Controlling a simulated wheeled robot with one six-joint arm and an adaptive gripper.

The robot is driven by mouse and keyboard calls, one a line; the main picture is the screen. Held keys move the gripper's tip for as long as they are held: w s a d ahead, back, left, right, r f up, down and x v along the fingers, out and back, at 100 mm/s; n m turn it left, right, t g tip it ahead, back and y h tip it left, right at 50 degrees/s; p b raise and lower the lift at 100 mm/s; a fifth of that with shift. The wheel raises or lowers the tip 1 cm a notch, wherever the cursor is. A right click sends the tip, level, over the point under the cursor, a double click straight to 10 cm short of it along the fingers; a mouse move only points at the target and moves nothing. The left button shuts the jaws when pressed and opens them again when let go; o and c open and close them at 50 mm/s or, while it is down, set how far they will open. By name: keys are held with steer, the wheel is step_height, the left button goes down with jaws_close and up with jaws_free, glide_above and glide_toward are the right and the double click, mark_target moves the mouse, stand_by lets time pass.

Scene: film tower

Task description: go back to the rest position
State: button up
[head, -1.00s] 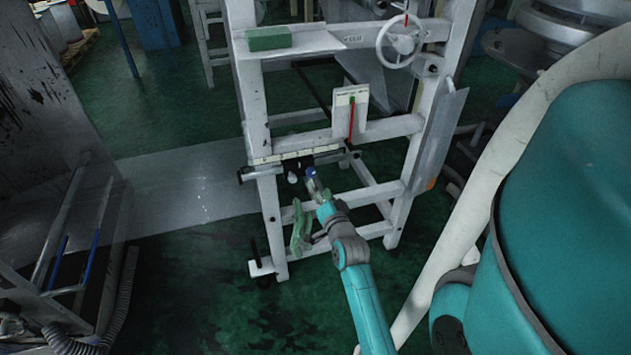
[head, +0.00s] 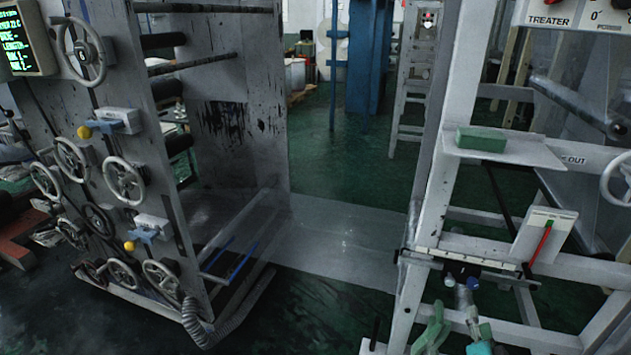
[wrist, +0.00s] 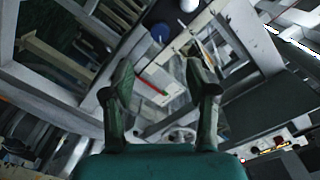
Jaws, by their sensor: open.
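My gripper (wrist: 160,78) shows in the wrist view with its two grey-green fingers spread wide and nothing between them. Beyond the fingers is the white frame with the gauge plate and its red strip (wrist: 152,87). In the head view, part of my arm (head: 480,348) shows at the bottom right, low in front of the white frame (head: 440,190). Green finger-like parts (head: 432,328) show just left of it, below the white scale rail (head: 465,260). The lower arm is cut off by the picture edge.
The grey machine panel with several handwheels (head: 122,178) stands at left. A green block (head: 482,139) lies on the frame's shelf (head: 525,153). The gauge plate (head: 545,236) stands above the rail. Open floor (head: 340,160) lies between panel and frame.

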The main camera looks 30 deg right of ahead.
steer(key=s+a+f+n+t+y, duration=0.1)
steer(key=s+a+f+n+y, duration=0.2)
steer(key=a, duration=0.9)
steer(key=a+f+n+t+y, duration=0.15)
steer(key=a+n, duration=0.35)
steer(key=a, duration=0.7)
steer(key=s+a+r+n+y, duration=0.3)
steer(key=s+a+n+y, duration=0.1)
steer(key=s+a, duration=0.3)
steer(key=s+a+r+n+y, duration=0.3)
steer(key=s+a+n+y, duration=0.1)
steer(key=s+a+n, duration=0.3)
steer(key=shift+s+a+r+t+y, duration=0.2)
steer(key=shift+s+a+t+y, duration=0.25)
steer(key=shift+a, duration=0.5)
steer(key=shift+s, duration=0.1)
